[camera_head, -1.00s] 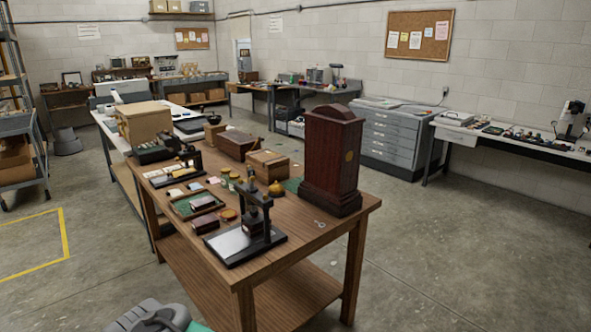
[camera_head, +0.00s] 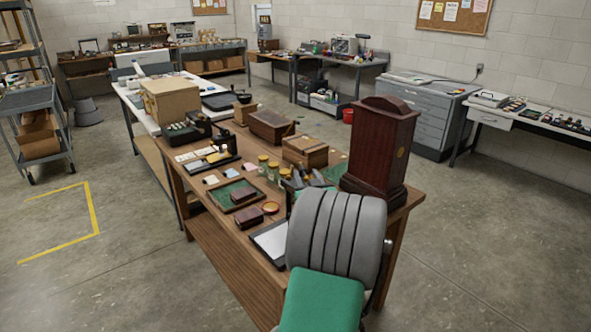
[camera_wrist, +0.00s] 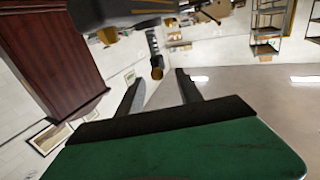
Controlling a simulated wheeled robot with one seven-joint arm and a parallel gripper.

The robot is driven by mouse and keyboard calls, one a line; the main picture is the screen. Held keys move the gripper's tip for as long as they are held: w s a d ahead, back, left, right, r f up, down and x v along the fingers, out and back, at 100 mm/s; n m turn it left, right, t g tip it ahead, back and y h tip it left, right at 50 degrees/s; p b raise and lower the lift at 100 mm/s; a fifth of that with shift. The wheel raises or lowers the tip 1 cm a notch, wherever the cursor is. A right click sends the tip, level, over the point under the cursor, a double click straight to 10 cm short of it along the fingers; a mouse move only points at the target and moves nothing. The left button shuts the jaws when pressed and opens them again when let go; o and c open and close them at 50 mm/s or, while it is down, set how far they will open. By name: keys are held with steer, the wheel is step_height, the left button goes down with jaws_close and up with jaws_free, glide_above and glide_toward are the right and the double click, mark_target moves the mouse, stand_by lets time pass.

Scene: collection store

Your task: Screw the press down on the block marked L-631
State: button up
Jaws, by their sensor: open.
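The press is mostly hidden behind my arm in the head view; its pale plate and dark base (camera_head: 268,240) show at the table's near side. Two dark red blocks lie left of it, one on the table (camera_head: 247,217) and one in a green-lined tray (camera_head: 243,195). No L-631 mark is readable. My gripper (camera_head: 306,181) is over the table near the press, partly hidden by my arm. In the wrist view my gripper (camera_wrist: 160,92) has its fingers apart with nothing seen held between them. A dark, blurred part (camera_wrist: 125,30) crosses the top there; I cannot tell whether it is the press.
A tall dark red case (camera_head: 378,150) stands close right of my gripper; it also fills the left of the wrist view (camera_wrist: 50,55). Wooden boxes (camera_head: 304,151), small jars (camera_head: 268,168) and a black device (camera_head: 222,148) crowd the table (camera_head: 220,265).

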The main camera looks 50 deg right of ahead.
mark_target(302, 167)
steer(key=shift+s+a+f+b, duration=0.1)
steer(key=shift+f+b, duration=0.25)
steer(key=shift+f, duration=0.25)
steer(key=shift+s, duration=0.15)
steer(key=p+x, duration=0.2)
steer(key=x, duration=0.6)
steer(key=shift+p, duration=0.4)
steer(key=shift+c, duration=0.3)
jaws_close()
